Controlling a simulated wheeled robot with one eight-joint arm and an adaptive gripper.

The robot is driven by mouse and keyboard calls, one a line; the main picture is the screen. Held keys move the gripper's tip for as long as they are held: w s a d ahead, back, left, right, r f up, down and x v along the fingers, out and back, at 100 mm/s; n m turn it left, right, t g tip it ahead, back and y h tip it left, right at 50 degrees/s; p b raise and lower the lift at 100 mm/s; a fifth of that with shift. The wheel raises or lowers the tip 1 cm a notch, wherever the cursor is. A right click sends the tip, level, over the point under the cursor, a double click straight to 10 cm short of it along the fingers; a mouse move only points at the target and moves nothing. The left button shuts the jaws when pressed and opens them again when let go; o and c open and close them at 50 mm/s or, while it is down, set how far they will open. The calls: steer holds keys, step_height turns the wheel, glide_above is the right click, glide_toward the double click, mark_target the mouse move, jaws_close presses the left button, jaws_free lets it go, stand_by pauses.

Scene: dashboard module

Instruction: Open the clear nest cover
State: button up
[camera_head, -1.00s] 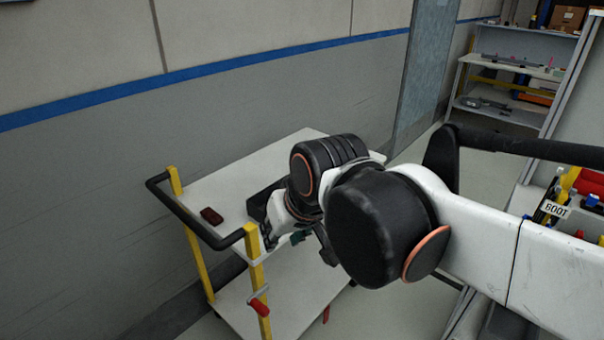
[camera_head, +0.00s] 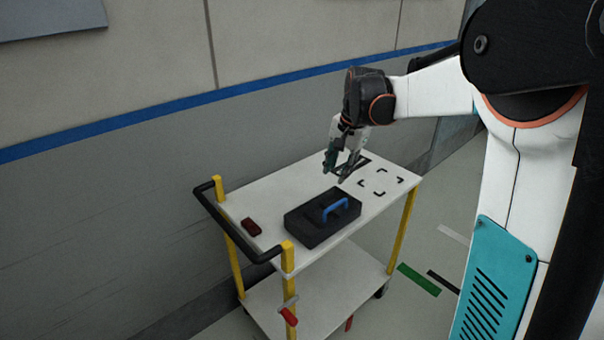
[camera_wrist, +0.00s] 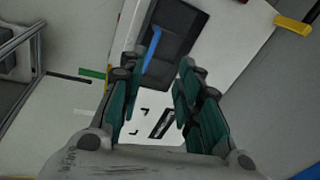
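My gripper (camera_head: 336,176) hangs above the cart top, just behind and to the right of the box, pointing down. Its two green-padded fingers stand apart with nothing between them, as the wrist view also shows (camera_wrist: 150,95). In the wrist view the box (camera_wrist: 178,40) and its blue handle (camera_wrist: 153,48) lie beyond the fingertips. I do not see a clear nest cover in either view.
The white cart top (camera_head: 268,196) has yellow posts and a black push bar (camera_head: 222,231) at the left. A small dark red object (camera_head: 251,227) lies near that bar. Black corner marks (camera_head: 381,182) frame a bare patch at the right. A wall stands behind the cart.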

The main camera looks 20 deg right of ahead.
steer(key=w+d+f+m, duration=0.2)
steer(key=d, duration=0.2)
steer(key=b, duration=0.3)
glide_toward(337, 203)
steer(key=x, duration=0.8)
jaws_close()
